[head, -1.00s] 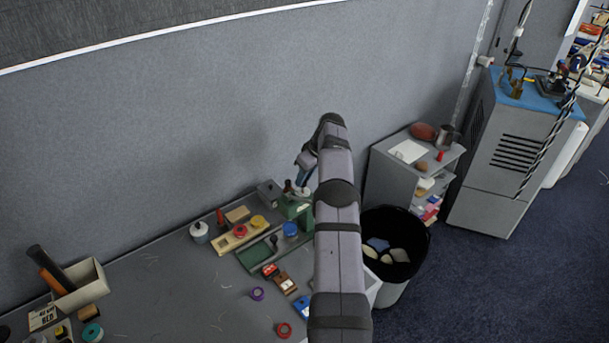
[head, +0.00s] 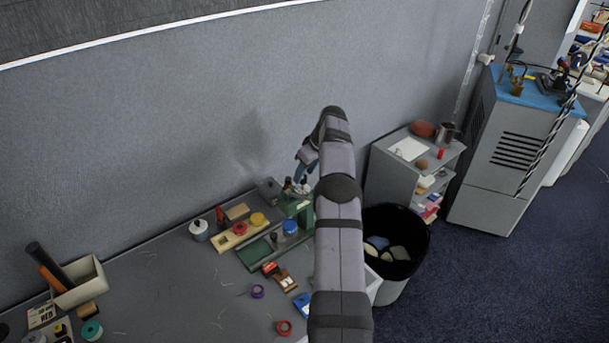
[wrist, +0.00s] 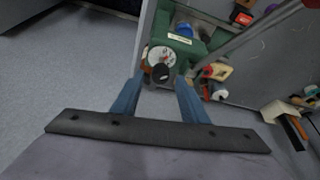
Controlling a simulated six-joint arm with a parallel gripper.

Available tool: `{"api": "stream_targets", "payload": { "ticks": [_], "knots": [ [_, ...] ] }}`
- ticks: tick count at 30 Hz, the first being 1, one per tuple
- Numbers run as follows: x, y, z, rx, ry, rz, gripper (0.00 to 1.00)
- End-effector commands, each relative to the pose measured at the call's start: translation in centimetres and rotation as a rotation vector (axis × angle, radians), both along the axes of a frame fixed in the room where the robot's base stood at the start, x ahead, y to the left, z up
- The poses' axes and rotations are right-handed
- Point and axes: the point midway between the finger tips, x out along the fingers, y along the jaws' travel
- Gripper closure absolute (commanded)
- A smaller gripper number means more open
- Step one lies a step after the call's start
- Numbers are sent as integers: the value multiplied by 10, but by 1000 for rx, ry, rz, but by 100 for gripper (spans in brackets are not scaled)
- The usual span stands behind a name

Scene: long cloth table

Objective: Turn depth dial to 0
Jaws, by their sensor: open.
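A green machine (head: 300,208) stands at the back of the grey table, partly hidden behind my arm in the head view. In the wrist view, the green machine (wrist: 188,48) carries a round white dial (wrist: 161,54) with a dark knob (wrist: 160,73) at its near side. My gripper (wrist: 162,84) is open, its two blue fingers on either side of the knob in this view. I cannot tell whether either finger touches it. In the head view, my gripper (head: 298,180) is just above the machine's top. The dial's markings are too small to read.
A blue-capped item (head: 290,227) and a wooden board with red and yellow pieces (head: 240,232) lie left of the machine. A black-lined bin (head: 398,225) and a grey shelf unit (head: 395,180) stand to the right. A grey partition (head: 150,140) rises behind the table.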

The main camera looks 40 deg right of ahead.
Motion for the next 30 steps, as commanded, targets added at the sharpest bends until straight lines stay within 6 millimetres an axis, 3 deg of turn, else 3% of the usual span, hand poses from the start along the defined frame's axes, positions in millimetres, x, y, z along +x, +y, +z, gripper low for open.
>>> {"api": "stream_targets", "payload": {
  "ticks": [15,30],
  "knots": [
    [-22,-4,53,-1,0,0,60],
    [-21,0,52,-13,6,9,60]
  ]
}}
